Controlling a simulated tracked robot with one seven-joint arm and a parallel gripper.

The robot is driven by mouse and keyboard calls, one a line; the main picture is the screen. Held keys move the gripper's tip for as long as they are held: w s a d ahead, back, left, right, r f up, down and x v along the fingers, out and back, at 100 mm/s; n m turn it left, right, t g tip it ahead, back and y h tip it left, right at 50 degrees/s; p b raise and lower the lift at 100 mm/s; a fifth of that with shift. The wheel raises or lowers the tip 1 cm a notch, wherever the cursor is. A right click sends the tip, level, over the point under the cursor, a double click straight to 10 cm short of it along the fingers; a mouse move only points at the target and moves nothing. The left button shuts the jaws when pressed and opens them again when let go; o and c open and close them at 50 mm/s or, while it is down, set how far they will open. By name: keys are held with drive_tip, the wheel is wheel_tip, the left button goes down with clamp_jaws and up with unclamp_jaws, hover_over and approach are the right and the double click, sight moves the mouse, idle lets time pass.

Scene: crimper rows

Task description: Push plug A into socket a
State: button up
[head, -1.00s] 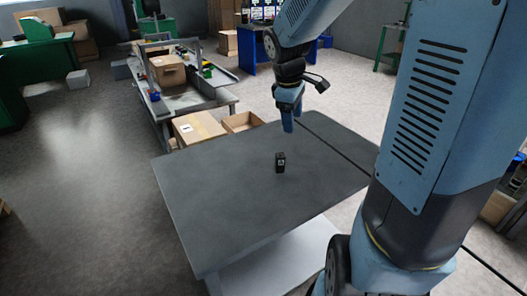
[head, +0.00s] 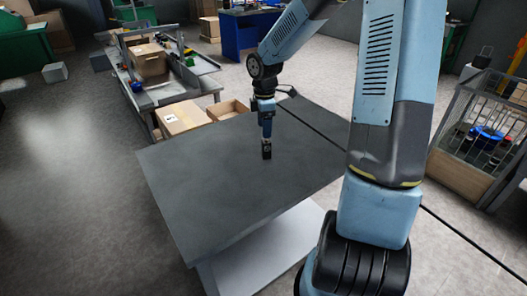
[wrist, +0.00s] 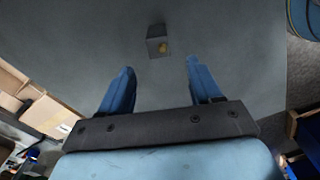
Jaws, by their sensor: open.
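A small black block (head: 266,153) stands on the dark grey table, right of the table's middle. My gripper (head: 267,136) points down just above or at the block in the head view. In the wrist view my gripper (wrist: 160,66) is open, with two blue fingers apart and the block lying beyond the tips, between their lines. I cannot make out socket a in either view.
The grey tabletop (head: 215,190) is otherwise clear. Cardboard boxes (head: 181,118) and a workbench (head: 170,92) stand behind it. A wire-sided bin (head: 478,140) with coloured items stands at the right. A dark cable runs past the table's right side.

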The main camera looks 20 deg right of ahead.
sight(266, 150)
wheel_tip(266, 150, down, 6)
drive_tip(key=shift+r, duration=0.2)
drive_tip(key=shift+s+d+f, duration=0.1)
drive_tip(key=shift+d+f, duration=0.1)
drive_tip(key=shift+f, duration=1.15)
drive_tip(key=shift+d+f, duration=0.15)
drive_tip(key=shift+f, duration=1.2)
drive_tip(key=shift+c, duration=0.3)
drive_tip(key=shift+r, duration=0.1)
drive_tip(key=c, duration=1.1)
